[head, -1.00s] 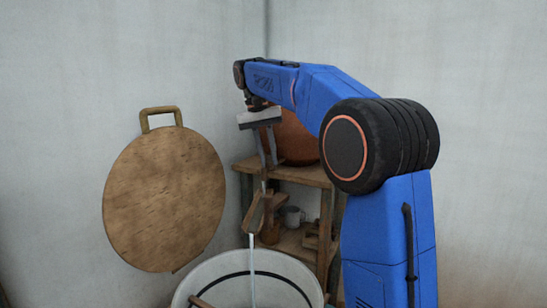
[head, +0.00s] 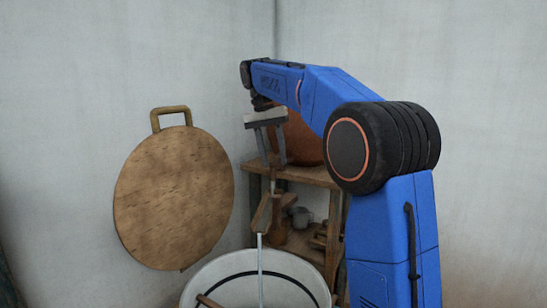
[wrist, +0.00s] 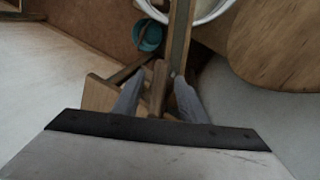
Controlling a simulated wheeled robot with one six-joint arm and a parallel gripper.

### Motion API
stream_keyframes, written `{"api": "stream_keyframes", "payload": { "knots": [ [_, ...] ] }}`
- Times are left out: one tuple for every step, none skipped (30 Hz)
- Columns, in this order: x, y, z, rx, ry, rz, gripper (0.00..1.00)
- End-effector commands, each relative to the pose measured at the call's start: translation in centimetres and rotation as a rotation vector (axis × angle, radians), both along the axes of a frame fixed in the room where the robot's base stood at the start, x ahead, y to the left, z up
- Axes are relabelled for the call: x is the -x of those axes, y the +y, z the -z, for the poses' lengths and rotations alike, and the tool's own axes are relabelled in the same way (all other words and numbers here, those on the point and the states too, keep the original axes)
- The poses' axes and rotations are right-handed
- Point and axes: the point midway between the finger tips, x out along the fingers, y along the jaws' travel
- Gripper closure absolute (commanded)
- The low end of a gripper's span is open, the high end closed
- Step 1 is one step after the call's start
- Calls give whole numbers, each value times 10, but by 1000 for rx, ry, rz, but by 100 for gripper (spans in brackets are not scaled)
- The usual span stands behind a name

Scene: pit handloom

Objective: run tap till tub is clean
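The white tub (head: 215,275) with a dark band inside stands at the bottom of the head view. Part of its rim shows at the top of the wrist view (wrist: 222,9). A wooden spout (head: 262,213) hangs over it, and a thin pale stream (head: 260,270) runs down from it into the tub. The spout also shows in the wrist view (wrist: 180,35). My gripper (wrist: 158,77) is above the spout's rear end, fingers apart on either side of a small wooden handle (wrist: 158,90), with gaps showing. The tub's bottom is hidden.
A wooden shelf (head: 310,174) in the corner holds a round brown pot (head: 303,140) and a grey mug (head: 302,217). A round wooden board (head: 175,200) with a handle is against the left wall. A teal vessel (wrist: 148,37) is near the tub.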

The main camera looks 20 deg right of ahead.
Motion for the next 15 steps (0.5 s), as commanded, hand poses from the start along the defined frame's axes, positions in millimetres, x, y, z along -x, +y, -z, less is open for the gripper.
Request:
{"api": "stream_keyframes", "payload": {
  "knots": [
    [0, 0, 0, -1, 1, 0, 62],
    [0, 0, 0, -1, 1, 0, 62],
    [0, 0, 0, 0, 1, 0, 62],
    [0, 0, 0, 0, 1, 0, 62],
    [0, 0, 0, 0, 1, 0, 62],
    [0, 0, 0, 0, 1, 0, 62],
    [0, 0, 0, 0, 2, 0, 62],
    [0, 0, -1, 0, 1, 0, 62],
    [0, 1, -2, 0, 1, 0, 62],
    [-1, 1, -4, -1, 1, 0, 62],
    [-1, 1, -7, 0, 0, 0, 62],
    [-2, 2, -11, 0, 0, 0, 62],
    [-2, 3, -15, -1, -1, 0, 62],
    [-3, 3, -19, 0, 0, 0, 62],
    [-4, 4, -26, 0, -1, 0, 62]
  ]
}}
